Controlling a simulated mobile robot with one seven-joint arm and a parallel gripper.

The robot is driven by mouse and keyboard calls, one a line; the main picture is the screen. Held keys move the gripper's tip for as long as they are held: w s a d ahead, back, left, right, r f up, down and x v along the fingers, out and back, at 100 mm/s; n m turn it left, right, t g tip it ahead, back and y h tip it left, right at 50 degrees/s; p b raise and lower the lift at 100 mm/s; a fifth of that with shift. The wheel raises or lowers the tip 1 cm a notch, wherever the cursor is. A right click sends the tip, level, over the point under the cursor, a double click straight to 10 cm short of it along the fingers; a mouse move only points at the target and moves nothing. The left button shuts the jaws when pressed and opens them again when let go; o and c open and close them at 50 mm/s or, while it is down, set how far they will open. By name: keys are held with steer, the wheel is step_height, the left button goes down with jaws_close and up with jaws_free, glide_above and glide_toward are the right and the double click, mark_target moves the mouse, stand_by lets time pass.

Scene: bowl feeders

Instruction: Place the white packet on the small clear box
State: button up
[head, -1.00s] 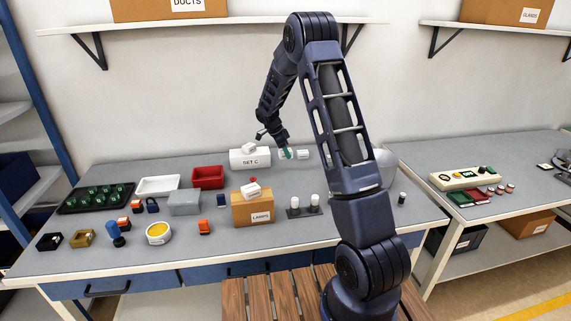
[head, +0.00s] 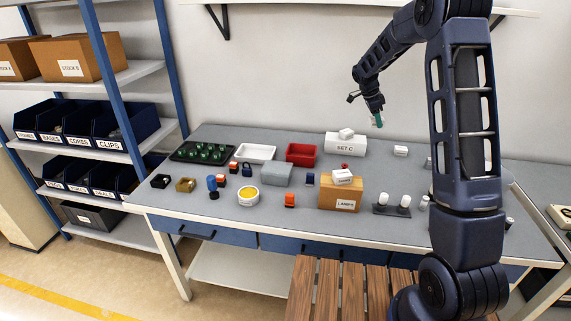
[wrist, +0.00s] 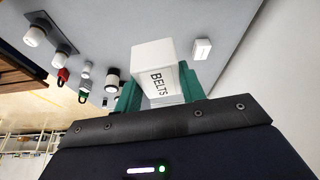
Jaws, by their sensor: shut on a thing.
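My gripper (head: 377,119) is raised above the back of the bench, to the right of the SET C box. In the wrist view its teal fingers (wrist: 158,90) are shut on a white block-shaped packet (wrist: 153,67) labelled BELTS. The packet is hardly visible in the head view. A pale grey-blue box (head: 276,174), perhaps the small clear box, stands mid-bench to the left of my gripper. I cannot tell whether it is see-through. Its top looks bare.
The white SET C box (head: 345,146) and the brown LAMPS box (head: 340,196) each carry a white item. A red tray (head: 301,154), a white tray (head: 256,152) and a dark tray (head: 181,153) stand left. Another white box (head: 400,151) lies on the bench.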

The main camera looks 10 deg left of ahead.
steer(key=s+a+r+n+t, duration=0.1)
steer(key=s+a+r+n, duration=0.15)
steer(key=a, duration=0.75)
steer(key=s+a+r+n, duration=0.1)
steer(key=s+a, duration=0.2)
steer(key=a, duration=0.7)
step_height(320, 180, up, 2)
steer(key=n+t+y, duration=0.1)
steer(key=n+t, duration=0.1)
steer(key=n, duration=0.2)
glide_above(280, 166)
steer(key=a, duration=0.1)
steer(key=f, duration=1.9)
steer(key=shift+s+a, duration=0.1)
steer(key=shift+s, duration=0.25)
steer(key=shift+f, duration=0.15)
steer(key=o, duration=1.1)
steer(key=shift+c, duration=0.2)
steer(key=v, duration=1.2)
steer(key=shift+w+d+r, duration=0.15)
steer(key=shift+d+r, duration=0.05)
steer(key=shift+r, duration=0.05)
